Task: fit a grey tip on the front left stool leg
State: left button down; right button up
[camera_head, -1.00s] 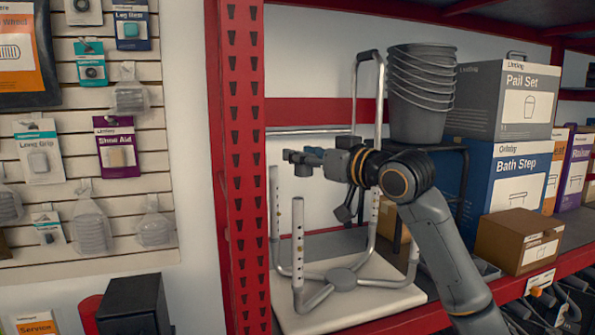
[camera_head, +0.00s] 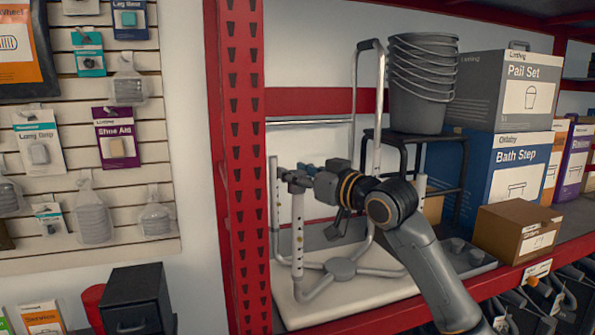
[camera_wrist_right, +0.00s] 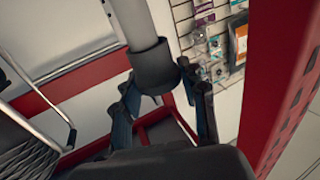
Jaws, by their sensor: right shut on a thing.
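An upside-down stool frame with white legs stands on a pale board (camera_head: 300,312) on the shelf. Its front left leg (camera_head: 297,235) points up; holes run along it. My right gripper (camera_head: 291,181) is at the top of this leg, shut on a dark grey tip (camera_head: 297,188). In the right wrist view the tip (camera_wrist_right: 154,68) sits between the fingers (camera_wrist_right: 160,76), in line with the leg (camera_wrist_right: 133,20) and meeting its end. I cannot tell how deep the leg sits in it. The back left leg (camera_head: 275,205) stands just behind. My left gripper is not in view.
A red upright (camera_head: 237,160) stands close left of the stool. A grey tray (camera_head: 478,268) with dark tips lies right, behind my forearm. Buckets (camera_head: 418,85), a Bath Step box (camera_head: 508,175) and a small brown box (camera_head: 515,232) fill the right side.

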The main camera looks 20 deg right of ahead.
jog(key=shift+f, duration=0.3)
jog(key=o, duration=1)
jog(key=shift+o, duration=0.2)
jog(key=shift+r, duration=0.2)
jog(key=b+v, duration=0.4)
jog(key=v, duration=0.8)
jog(key=shift+r, duration=0.45)
jog(key=shift+f, duration=0.1)
